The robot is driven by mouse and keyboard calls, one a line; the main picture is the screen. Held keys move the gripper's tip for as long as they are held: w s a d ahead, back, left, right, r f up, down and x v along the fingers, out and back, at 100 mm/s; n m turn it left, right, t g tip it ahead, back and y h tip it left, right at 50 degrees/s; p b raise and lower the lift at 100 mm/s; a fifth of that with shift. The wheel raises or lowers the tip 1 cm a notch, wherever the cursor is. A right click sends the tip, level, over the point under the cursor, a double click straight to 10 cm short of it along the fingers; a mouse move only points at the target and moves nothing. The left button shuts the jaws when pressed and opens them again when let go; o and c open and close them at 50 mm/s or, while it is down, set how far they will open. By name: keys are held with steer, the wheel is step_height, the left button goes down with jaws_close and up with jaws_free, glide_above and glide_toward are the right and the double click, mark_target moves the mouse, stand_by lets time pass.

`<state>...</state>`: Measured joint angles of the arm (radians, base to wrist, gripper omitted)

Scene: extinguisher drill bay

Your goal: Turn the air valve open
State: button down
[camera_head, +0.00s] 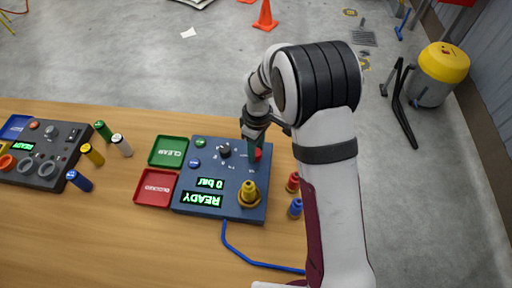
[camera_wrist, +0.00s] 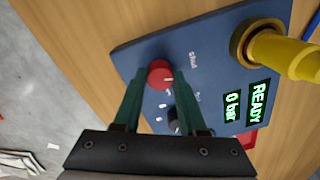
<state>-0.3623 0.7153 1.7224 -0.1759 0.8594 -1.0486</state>
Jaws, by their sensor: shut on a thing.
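The blue panel (camera_head: 228,213) lies on the wooden table, with a red round knob (camera_wrist: 160,74) near its far right corner. The knob has a pale mark on its face; I take it for the air valve, but its label is too small to read. My gripper (camera_wrist: 157,80) is shut on the red knob, one green finger on each side. In the head view the knob (camera_head: 258,154) is partly hidden behind my gripper (camera_head: 252,150). The panel's displays read 0 bar (camera_head: 210,183) and READY (camera_head: 201,199).
A black dial (camera_head: 224,149) and a yellow fitting in a brass ring (camera_head: 249,190) stand on the same panel. Green (camera_head: 168,151) and red (camera_head: 155,187) trays lie left of it. Red and blue small bottles (camera_head: 295,208) stand to its right. A blue hose (camera_head: 250,260) runs in front.

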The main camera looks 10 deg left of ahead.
steer(key=m, duration=0.3)
steer(key=shift+m, duration=0.4)
steer(key=m, duration=0.4)
steer(key=shift+m, duration=0.3)
steer(key=m, duration=0.3)
steer(key=shift+t, duration=0.3)
steer(key=shift+m, duration=2)
steer(key=shift+c, duration=2.3)
jaws_free()
